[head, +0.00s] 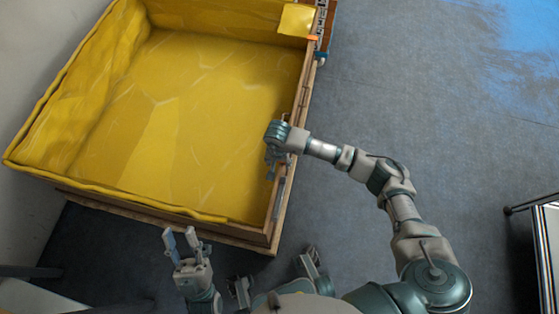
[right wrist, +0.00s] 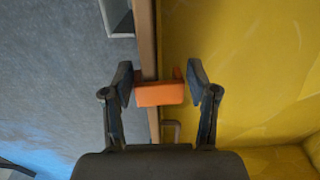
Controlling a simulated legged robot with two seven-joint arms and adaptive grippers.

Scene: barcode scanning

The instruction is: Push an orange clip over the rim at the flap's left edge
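An orange clip (right wrist: 160,94) sits between the fingers of my right gripper (right wrist: 161,82) in the right wrist view. My left gripper (head: 181,239) is open and empty before the box.
The large box has a yellow lining (head: 210,100) and an empty, wrinkled floor. A metal bracket (right wrist: 172,131) stands by the rim near the clip. Grey floor (head: 420,80) lies open to the right, and a white-topped piece of furniture (head: 548,225) is at the right edge.

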